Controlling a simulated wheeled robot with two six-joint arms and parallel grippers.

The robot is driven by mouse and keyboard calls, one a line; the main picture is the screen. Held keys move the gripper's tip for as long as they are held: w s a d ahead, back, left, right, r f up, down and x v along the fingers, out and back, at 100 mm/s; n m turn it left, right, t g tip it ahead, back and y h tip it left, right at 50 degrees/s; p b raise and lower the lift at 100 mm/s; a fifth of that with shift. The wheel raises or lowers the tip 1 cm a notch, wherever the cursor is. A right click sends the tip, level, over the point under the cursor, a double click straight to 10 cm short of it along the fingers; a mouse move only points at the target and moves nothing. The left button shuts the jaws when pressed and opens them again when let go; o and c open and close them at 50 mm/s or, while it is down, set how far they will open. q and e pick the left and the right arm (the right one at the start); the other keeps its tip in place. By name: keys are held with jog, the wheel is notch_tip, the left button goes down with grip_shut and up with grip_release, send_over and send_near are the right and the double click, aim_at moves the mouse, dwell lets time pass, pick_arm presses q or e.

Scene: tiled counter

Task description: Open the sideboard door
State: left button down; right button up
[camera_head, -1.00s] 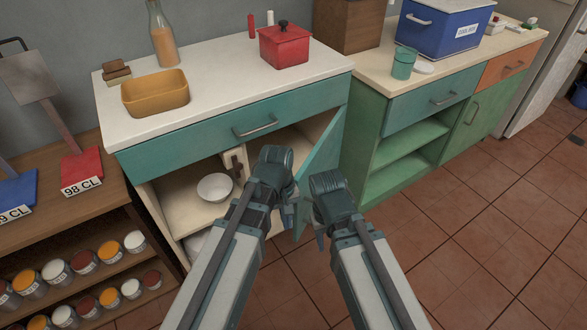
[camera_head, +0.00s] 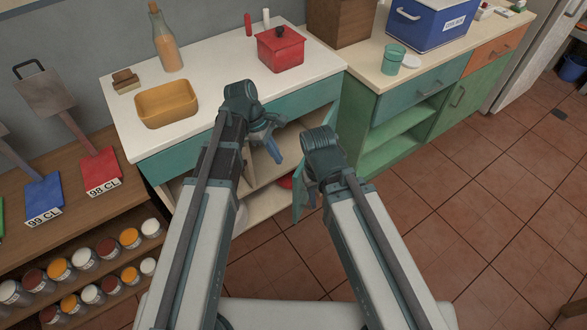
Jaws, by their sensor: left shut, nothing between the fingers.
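The white-topped sideboard (camera_head: 220,75) with a teal drawer front (camera_head: 188,158) stands ahead of me. Its teal door (camera_head: 298,203) is at the right end and stands open, swung outward. Most of the door is hidden behind my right arm. My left gripper (camera_head: 272,148) is shut and empty in front of the drawer front and the opening, left of the door and apart from it. My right gripper (camera_head: 312,197) is pointed down close to the door. Its fingers are mostly hidden, and I cannot tell whether it touches the door.
A yellow tray (camera_head: 167,104), a bottle (camera_head: 165,45) and a red pot (camera_head: 281,50) stand on the sideboard. A green cabinet (camera_head: 400,125) adjoins at the right. A shelf with jars (camera_head: 60,270) is at the left.

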aim_at(299, 175)
pick_arm(q)
jog(key=d+f+b, duration=0.2)
jog(key=f, duration=0.1)
jog(key=s+d+f+b, duration=0.1)
jog(key=d+f+b, duration=0.1)
jog(key=f+b, duration=0.1)
jog(key=s+d+f+b, duration=0.1)
jog(key=d+f+b, duration=0.1)
jog(key=f+b, duration=0.1)
jog(key=shift+d, duration=0.7)
jog(key=shift+s+d+b, duration=0.1)
jog(key=shift+s+b, duration=0.05)
jog(key=shift+b, duration=0.15)
